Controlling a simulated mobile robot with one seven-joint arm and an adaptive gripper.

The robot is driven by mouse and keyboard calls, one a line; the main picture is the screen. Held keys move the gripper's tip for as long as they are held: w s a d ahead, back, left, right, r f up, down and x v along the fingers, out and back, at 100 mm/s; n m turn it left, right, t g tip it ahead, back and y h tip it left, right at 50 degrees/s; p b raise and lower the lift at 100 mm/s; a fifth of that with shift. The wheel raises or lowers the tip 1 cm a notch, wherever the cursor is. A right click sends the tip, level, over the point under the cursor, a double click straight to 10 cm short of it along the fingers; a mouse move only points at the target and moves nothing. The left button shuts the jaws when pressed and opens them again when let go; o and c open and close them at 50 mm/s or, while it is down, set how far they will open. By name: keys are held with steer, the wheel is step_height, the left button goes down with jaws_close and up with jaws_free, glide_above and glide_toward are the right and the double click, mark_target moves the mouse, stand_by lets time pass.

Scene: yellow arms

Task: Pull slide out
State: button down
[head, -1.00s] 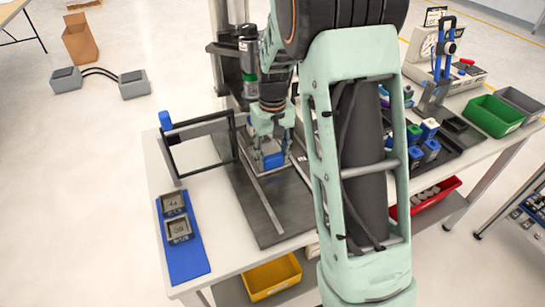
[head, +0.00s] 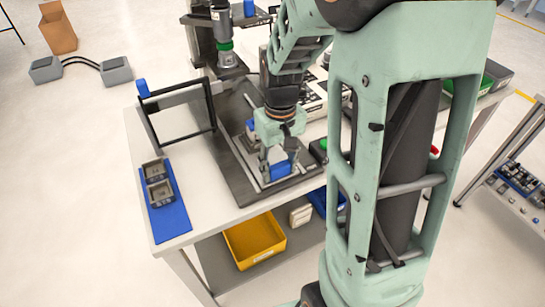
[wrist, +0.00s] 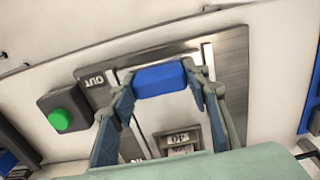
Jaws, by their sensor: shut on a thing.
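The slide has a blue handle (head: 281,171), which my gripper (head: 279,168) is shut on. In the wrist view the handle (wrist: 160,78) sits crosswise between the two fingers (wrist: 160,88). The light slide plate lies below it, partly hidden by my gripper, at the front end of the dark grey base plate (head: 222,150). A metal part (wrist: 180,139) with markings shows on the slide behind the handle. The word OUT (wrist: 97,80) is printed on the base close to the handle.
The press (head: 222,40) stands behind the slide. A black frame with a blue knob (head: 142,88) stands to the left. A blue mat (head: 172,220) bears two grey parts. A green button box (wrist: 60,120) is beside the base. A yellow bin (head: 255,243) is under the table.

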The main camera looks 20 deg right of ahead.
steer(key=shift+s+d, duration=0.1)
steer(key=shift+s, duration=0.6)
steer(key=shift+f, duration=0.1)
steer(key=c, duration=1.1)
jaws_free()
steer(key=shift+s, duration=0.1)
steer(key=shift+r, duration=0.65)
step_height(320, 180, up, 11)
steer(key=shift+f, duration=0.1)
